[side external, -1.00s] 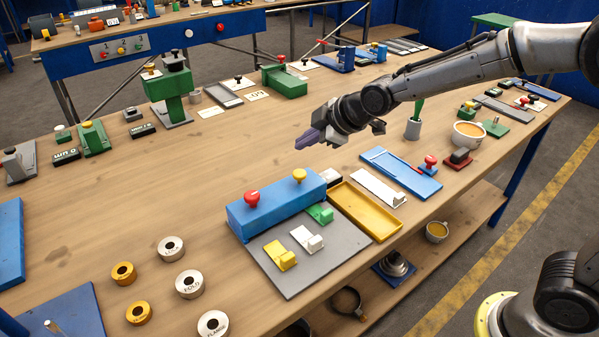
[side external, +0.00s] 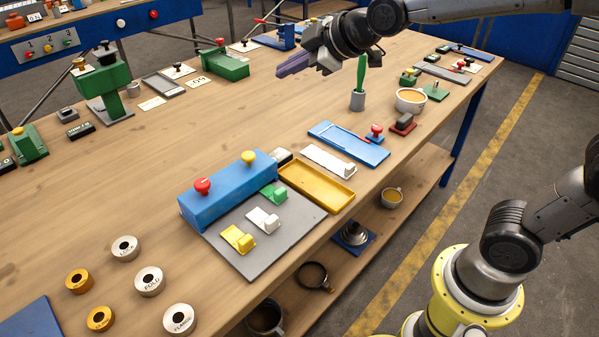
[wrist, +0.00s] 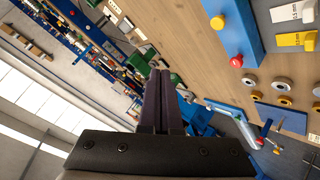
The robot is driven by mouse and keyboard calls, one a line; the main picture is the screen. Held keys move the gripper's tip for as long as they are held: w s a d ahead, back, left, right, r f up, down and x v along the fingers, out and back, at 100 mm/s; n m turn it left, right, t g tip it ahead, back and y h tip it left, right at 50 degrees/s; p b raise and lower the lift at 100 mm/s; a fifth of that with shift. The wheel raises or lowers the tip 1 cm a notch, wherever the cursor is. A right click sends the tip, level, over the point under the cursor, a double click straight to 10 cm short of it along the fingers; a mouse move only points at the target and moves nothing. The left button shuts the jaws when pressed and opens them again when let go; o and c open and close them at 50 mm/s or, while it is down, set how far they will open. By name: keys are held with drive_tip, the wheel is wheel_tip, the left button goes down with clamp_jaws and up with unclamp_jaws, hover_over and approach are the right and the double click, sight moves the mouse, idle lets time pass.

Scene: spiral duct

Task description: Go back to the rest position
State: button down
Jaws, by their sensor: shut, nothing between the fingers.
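My gripper (side external: 293,66) is raised above the far middle of the wooden workbench (side external: 150,190) in the side external view. Its purple fingers are together with nothing between them. In the wrist view the fingers (wrist: 160,85) point away from the camera, side by side and closed. My gripper is apart from everything on the bench. The camera tilt in the wrist view shows the bench and the room beyond at an angle.
A blue block (side external: 228,190) with red and yellow knobs stands on a grey plate (side external: 262,250). Beside it lies a yellow tray (side external: 316,186). A cup (side external: 410,101) and a grey holder (side external: 357,100) with a green handle stand below and right of my gripper. Several labelled rings (side external: 149,281) lie front left.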

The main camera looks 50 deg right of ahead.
drive_tip(key=s+d+m+g+h, duration=0.1)
drive_tip(key=s+d+m, duration=0.15)
drive_tip(key=s, duration=0.65)
drive_tip(key=s+d+m+g, duration=0.1)
drive_tip(key=s+d+m, duration=0.15)
drive_tip(key=s, duration=0.65)
drive_tip(key=s+f+m+g, duration=0.3)
drive_tip(key=s+f+m, duration=0.1)
drive_tip(key=s+f, duration=0.4)
drive_tip(key=shift+s+m, duration=0.3)
drive_tip(key=shift+s, duration=0.85)
